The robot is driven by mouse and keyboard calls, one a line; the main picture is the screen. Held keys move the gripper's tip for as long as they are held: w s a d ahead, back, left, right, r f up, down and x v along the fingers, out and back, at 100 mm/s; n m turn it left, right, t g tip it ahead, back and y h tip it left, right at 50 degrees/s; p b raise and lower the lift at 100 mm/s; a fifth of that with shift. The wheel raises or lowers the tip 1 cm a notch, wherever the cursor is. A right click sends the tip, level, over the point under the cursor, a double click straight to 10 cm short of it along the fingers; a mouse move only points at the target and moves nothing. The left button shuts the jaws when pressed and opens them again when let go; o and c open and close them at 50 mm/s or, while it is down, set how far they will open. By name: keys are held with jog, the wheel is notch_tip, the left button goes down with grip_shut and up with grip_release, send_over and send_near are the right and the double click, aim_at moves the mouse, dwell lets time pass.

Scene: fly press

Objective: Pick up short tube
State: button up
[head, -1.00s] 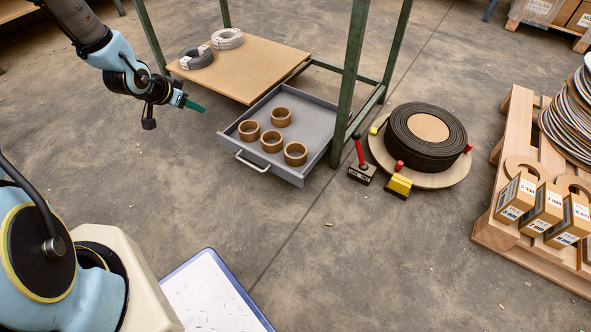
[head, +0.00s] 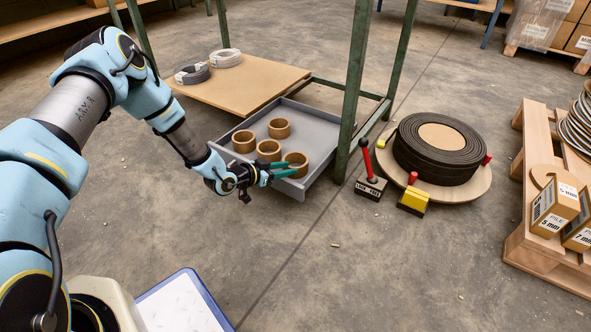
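Several short brown cardboard tubes stand upright in a grey drawer (head: 318,131). One tube (head: 279,127) is at the back, one (head: 243,140) at the left, one (head: 268,149) in the middle and one (head: 297,160) at the front right. My gripper (head: 291,169) has teal fingers, which look parted with nothing between them. It is at the drawer's front edge, overlapping the lower part of the front-right tube in the picture. I cannot tell whether it touches that tube. The gripper and wrist hide the drawer's handle and part of its front.
Green frame posts (head: 353,95) rise beside the drawer. A tan board (head: 237,80) with two wire coils (head: 192,73) lies behind it. To the right are a red-handled block (head: 371,184), a yellow block (head: 413,200) and a black roll (head: 438,150). The floor in front is clear.

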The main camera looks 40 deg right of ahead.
jog(key=shift+b+x, duration=1.65)
jog(key=shift+x, duration=1.55)
jog(key=c, duration=0.6)
jog(key=shift+a+f, duration=0.1)
